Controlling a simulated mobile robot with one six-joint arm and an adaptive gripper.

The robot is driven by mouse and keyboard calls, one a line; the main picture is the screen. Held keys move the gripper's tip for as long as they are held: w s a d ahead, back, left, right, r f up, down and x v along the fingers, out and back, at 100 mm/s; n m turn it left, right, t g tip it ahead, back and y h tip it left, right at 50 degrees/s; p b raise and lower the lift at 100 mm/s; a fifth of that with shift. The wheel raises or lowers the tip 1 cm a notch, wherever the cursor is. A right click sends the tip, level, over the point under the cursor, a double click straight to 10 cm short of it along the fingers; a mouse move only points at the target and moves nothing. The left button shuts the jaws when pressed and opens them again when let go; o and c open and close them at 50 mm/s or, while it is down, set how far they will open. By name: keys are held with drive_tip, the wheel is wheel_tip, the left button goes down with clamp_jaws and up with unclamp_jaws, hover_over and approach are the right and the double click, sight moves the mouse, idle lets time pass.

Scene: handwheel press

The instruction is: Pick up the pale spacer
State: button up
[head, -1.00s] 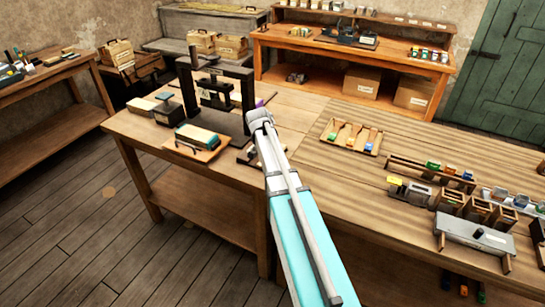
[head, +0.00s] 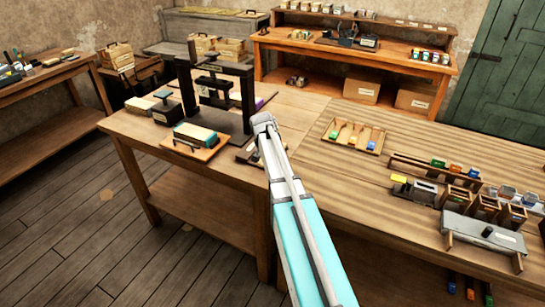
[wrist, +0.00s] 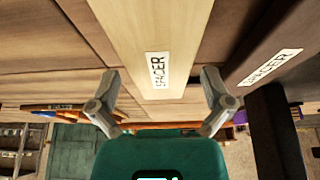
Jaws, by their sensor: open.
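The pale spacer (wrist: 150,28) is a long light-wood block with a white label reading SPACER. It fills the upper middle of the wrist view. My gripper (wrist: 161,78) is open, one finger on each side of the spacer's labelled end. I see no clear contact between fingers and block. In the head view my arm runs up to the bench beside the black press (head: 216,95). The fingers are hidden behind the arm there, and I cannot tell the spacer apart in that view.
A dark block with a white label (wrist: 270,67) lies right of the spacer in the wrist view.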

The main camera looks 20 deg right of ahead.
idle(0.5)
drive_tip(key=c, duration=1)
drive_tip(key=shift+r, duration=0.25)
wheel_tip(320, 180, up, 2)
drive_tip(key=p, duration=0.2)
drive_tip(key=shift+r+p, duration=0.1)
drive_tip(key=shift+p, duration=0.25)
drive_tip(key=s+a+r+p, duration=0.4)
drive_tip(key=s+r+p, duration=0.6)
drive_tip(key=s, duration=0.3)
drive_tip(key=shift+s+r, duration=0.2)
drive_tip(key=shift+w+a, duration=0.15)
